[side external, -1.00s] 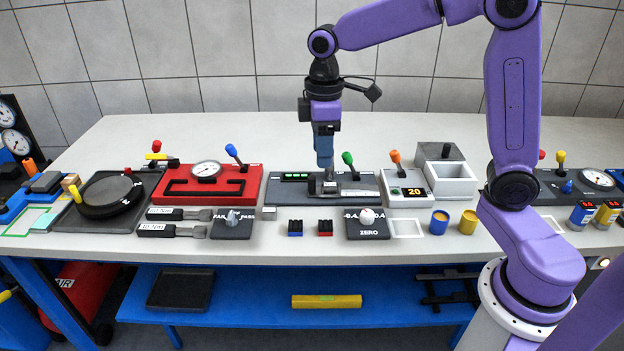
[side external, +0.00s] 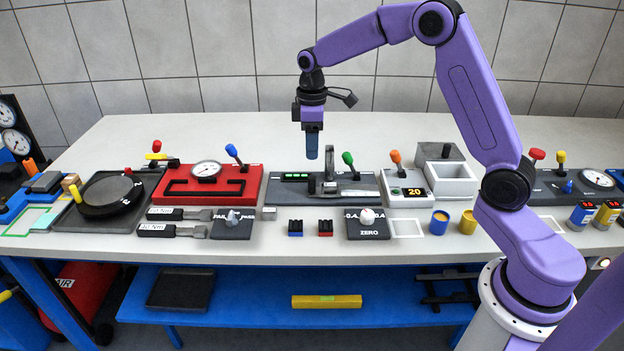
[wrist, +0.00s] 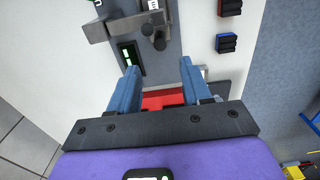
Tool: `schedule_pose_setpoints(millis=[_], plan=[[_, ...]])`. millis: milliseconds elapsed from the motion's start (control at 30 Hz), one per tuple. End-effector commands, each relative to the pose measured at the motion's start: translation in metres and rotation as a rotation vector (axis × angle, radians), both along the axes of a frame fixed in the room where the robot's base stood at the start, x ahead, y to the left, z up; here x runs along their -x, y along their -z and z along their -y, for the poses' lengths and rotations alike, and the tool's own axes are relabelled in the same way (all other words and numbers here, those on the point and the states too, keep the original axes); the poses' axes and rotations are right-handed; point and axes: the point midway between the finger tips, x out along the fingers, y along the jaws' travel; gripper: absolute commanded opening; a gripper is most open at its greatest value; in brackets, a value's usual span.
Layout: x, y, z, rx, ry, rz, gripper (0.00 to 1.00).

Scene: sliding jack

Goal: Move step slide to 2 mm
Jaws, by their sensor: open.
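The slide station (side external: 362,190) is a dark grey plate in the middle of the bench, with a small green-lit display (side external: 293,175) at its left. The metal step slide (side external: 329,170) stands on it as an upright grey bracket, right of the display. In the wrist view the slide (wrist: 125,24) is at the top, beyond the fingertips, with the display (wrist: 128,55) below it. My gripper (side external: 312,156) hangs above the plate, just left of the slide's upright. In the wrist view its blue fingers (wrist: 158,68) are apart with nothing between them. The display reading is too small to tell.
A green-knobbed lever (side external: 348,160) stands behind the slide. A red gauge board (side external: 208,183) lies to the left, and an orange-knobbed box reading 20 (side external: 406,190) to the right. The bench behind is clear.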

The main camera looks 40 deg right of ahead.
Motion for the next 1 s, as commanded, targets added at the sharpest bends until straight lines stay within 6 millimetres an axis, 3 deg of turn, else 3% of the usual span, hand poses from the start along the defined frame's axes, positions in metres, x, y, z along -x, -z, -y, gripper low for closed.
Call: schedule_pose_setpoints(millis=[200,500,700,1000], plan=[[0.001,0.043,0.000,0.001,0.000,-0.005,0.48],[0.001,0.091,0.000,0.001,0.001,-0.002,0.48],[0.001,0.106,0.000,0.000,0.001,-0.001,0.48],[0.000,0.109,0.000,-0.001,0.001,0.001,0.48]])
